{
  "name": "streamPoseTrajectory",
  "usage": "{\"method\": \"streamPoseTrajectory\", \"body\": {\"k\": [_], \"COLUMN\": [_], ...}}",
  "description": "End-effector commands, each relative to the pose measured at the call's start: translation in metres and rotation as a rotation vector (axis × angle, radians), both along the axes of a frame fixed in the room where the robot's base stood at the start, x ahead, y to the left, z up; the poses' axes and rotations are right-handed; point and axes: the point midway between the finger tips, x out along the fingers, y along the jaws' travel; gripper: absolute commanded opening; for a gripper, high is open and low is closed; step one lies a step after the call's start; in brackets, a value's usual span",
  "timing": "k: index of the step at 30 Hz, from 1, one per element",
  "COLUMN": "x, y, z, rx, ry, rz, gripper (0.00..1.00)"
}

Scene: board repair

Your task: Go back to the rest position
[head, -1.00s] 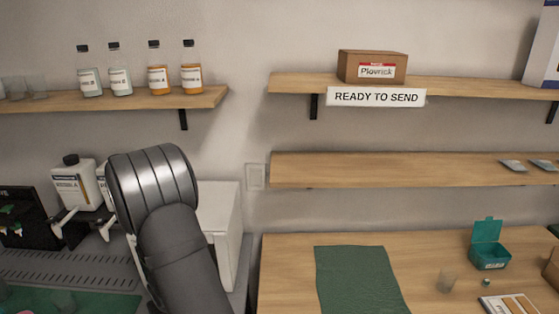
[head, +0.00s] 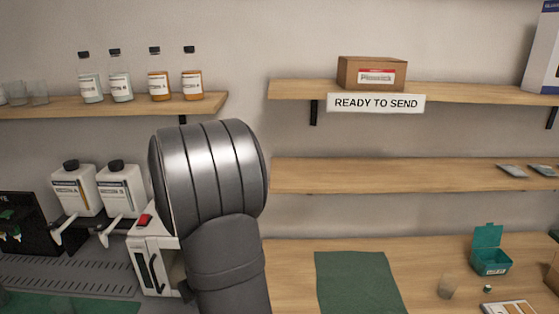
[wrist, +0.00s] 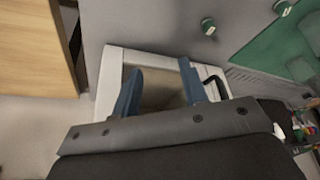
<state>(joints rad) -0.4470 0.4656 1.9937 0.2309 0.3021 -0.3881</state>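My gripper (wrist: 160,92) shows in the wrist view with its two blue fingers spread apart and nothing between them. It is open and above a white box-shaped unit (wrist: 112,72) with a dark handle on its right side. In the head view my arm hides the gripper. The white unit (head: 150,262) with a red switch stands partly hidden behind my arm there.
Two white jugs (head: 73,190) stand left of my arm. A wooden table (head: 290,275) with a green mat (head: 355,283) and a teal box (head: 490,255) is at right. A shelf (head: 410,176) hangs above it. Bottles (head: 121,82) stand on the upper left shelf.

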Motion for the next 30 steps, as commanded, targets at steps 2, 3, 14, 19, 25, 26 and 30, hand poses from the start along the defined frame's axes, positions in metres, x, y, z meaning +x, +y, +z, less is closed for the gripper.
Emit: {"method": "streamPoseTrajectory", "body": {"k": [2,3,14,19,25,26,30], "x": [0.002,0.005,0.046,0.061,0.077,0.079,0.088], "y": [-0.015,-0.021,-0.079,-0.109,-0.146,-0.152,-0.179], "z": [0.009,0.01,0.009,0.009,0.009,0.009,0.009], "rx": [0.002,0.001,0.003,0.003,0.005,0.005,0.006], "ry": [-0.002,-0.001,0.002,0.003,0.004,0.004,0.004], "rz": [-0.005,-0.014,-0.178,-0.251,-0.339,-0.352,-0.413], "gripper": [0.4,0.4,0.4,0.4,0.4,0.4,0.4]}}
